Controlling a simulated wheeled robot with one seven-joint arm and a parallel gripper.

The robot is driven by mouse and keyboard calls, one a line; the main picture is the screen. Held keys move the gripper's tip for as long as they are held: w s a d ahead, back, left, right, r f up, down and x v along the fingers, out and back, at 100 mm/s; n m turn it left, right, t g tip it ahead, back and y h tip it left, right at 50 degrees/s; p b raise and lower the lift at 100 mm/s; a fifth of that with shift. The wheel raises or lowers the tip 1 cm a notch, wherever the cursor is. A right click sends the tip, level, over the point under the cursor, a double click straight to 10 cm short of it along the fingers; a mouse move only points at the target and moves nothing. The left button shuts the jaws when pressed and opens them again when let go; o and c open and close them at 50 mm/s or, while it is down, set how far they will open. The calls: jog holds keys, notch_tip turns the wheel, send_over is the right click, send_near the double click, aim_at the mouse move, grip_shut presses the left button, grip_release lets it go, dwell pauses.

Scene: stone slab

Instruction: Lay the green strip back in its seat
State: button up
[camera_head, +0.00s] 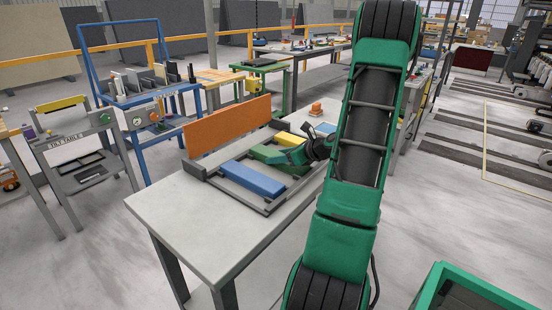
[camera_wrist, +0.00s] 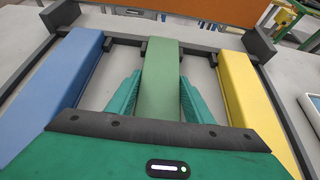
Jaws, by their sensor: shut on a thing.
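The green strip (camera_wrist: 160,75) lies between the blue strip (camera_wrist: 52,85) and the yellow strip (camera_wrist: 250,98) in the wrist view. My gripper (camera_wrist: 160,92) has one finger on each side of it and is shut on it. The strip's far end is at the dark back rail; its near end is hidden behind my gripper. In the head view the green strip (camera_head: 266,154) shows to the left of my gripper (camera_head: 290,157), at the dark rack (camera_head: 205,174). I cannot tell whether it rests fully in its seat or is slightly raised.
An orange board (camera_head: 228,127) stands upright along the back of the rack. The rack sits on a pale table (camera_head: 180,222) whose front left part is clear. A small orange object (camera_head: 315,109) lies farther back. A grey stand (camera_head: 85,150) and blue-framed cart (camera_head: 150,95) are to the left.

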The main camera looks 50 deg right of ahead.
jog(key=o, duration=1.4)
jog(key=shift+c, duration=0.2)
jog(key=v, duration=1.2)
